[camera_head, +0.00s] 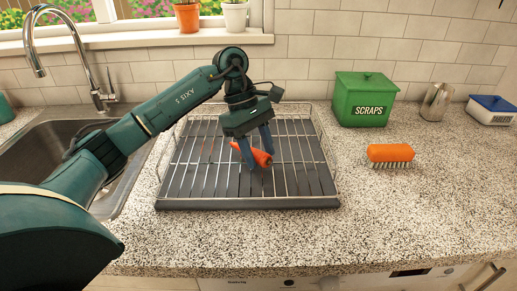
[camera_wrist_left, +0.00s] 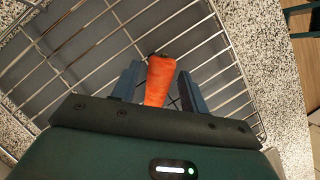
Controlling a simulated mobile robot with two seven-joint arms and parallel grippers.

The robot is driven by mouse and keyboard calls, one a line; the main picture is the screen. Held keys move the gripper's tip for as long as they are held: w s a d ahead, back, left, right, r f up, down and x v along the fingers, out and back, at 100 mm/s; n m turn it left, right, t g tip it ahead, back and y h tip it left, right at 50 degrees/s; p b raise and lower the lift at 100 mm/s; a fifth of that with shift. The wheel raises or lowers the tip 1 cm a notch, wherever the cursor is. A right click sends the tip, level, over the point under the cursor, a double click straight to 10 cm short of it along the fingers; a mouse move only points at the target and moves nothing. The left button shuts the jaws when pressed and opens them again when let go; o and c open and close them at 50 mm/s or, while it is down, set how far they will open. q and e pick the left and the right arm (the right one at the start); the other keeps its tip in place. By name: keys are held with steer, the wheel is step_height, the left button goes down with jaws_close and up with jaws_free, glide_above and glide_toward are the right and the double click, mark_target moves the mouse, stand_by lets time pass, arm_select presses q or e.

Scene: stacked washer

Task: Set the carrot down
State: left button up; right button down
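The orange carrot (camera_head: 262,158) is between the fingers of my left gripper (camera_head: 255,146), over the wire dish rack (camera_head: 320,170). In the left wrist view the carrot (camera_wrist_left: 160,80) lies lengthwise between the two blue-grey fingertips (camera_wrist_left: 161,82), its wide stem end away from the palm. The carrot's narrow end is hidden behind the gripper body. I cannot tell whether the carrot touches the rack wires. My right gripper is not in view.
A sink (camera_head: 40,150) with a tall faucet (camera_head: 75,50) is left of the rack. A green SCRAPS box (camera_head: 364,99), an orange brush (camera_head: 390,154), a metal shaker (camera_head: 437,102) and a blue-lidded container (camera_head: 490,110) stand to the right. The front right counter (camera_head: 420,215) is clear.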

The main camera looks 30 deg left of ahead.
arm_select(q)
steer(key=shift+o, duration=0.4)
steer(key=shift+a+r, duration=0.1)
steer(key=shift+r, duration=0.3)
steer(key=v, duration=1.1)
steer(key=shift+r, duration=0.25)
